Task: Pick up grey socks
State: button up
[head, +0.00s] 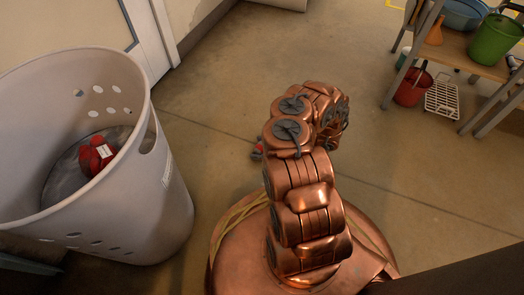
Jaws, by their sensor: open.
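No grey socks can be clearly made out in the head view. A small grey and reddish thing (257,152) shows at the left edge of my copper arm, low near the floor. Most of it is hidden behind the arm, and I cannot tell what it is. My arm rises from the bottom middle and bends away from the camera. My gripper is hidden behind the arm links, so its fingers do not show.
A tall pale laundry basket (160,205) with holes stands at the left. A red item (97,155) with a white label lies inside. The middle floor is mostly clear.

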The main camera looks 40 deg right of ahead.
jog(key=shift+w+a, duration=0.1)
jog(key=shift+w, duration=0.05)
jog(key=c, duration=1)
